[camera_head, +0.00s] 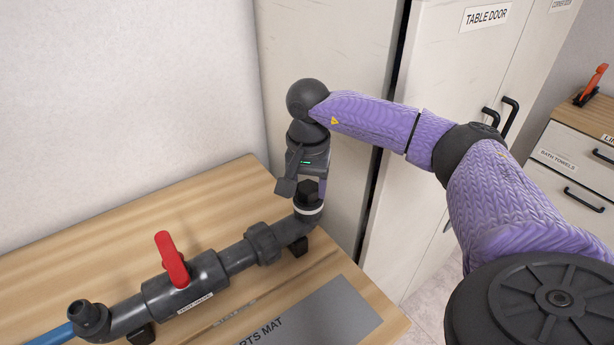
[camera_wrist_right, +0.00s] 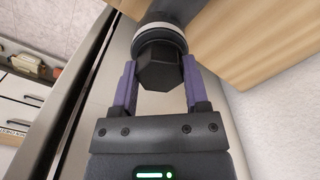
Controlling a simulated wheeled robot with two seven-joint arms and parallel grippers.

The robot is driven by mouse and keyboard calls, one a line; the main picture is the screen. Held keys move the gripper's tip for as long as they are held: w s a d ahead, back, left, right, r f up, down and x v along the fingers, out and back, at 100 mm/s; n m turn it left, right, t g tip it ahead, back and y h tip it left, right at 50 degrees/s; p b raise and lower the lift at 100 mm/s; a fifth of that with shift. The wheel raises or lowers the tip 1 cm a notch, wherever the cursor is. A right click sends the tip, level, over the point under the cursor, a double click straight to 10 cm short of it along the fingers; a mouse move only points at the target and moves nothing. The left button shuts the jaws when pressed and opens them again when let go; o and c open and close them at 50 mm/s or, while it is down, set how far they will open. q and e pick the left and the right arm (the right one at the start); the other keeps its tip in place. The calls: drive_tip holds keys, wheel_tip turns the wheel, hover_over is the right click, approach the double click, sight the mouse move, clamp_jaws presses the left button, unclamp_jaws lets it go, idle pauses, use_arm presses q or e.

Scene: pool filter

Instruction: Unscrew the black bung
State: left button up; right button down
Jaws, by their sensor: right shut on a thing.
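The black bung (camera_head: 308,191) sits upright at the right end of the grey pipe assembly, above a white ring (camera_head: 309,209). In the right wrist view its hexagonal head (camera_wrist_right: 160,70) lies between the two purple fingers. My right gripper (camera_head: 310,186) points down from above and is shut on the bung, one finger on each side. The bung's lower part and any thread are hidden. My left gripper is in neither view.
The pipe (camera_head: 240,257) runs left along the wooden table (camera_head: 205,205), with a red-handled valve (camera_head: 173,260) on it. A grey parts mat (camera_head: 322,322) lies in front. Tall cabinet doors (camera_head: 445,100) stand close behind and to the right.

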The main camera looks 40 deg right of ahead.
sight(307, 187)
drive_tip(key=shift+r+p, duration=2.45)
drive_tip(key=shift+r, duration=0.55)
drive_tip(key=shift+f, duration=0.15)
drive_tip(key=shift+f, duration=0.1)
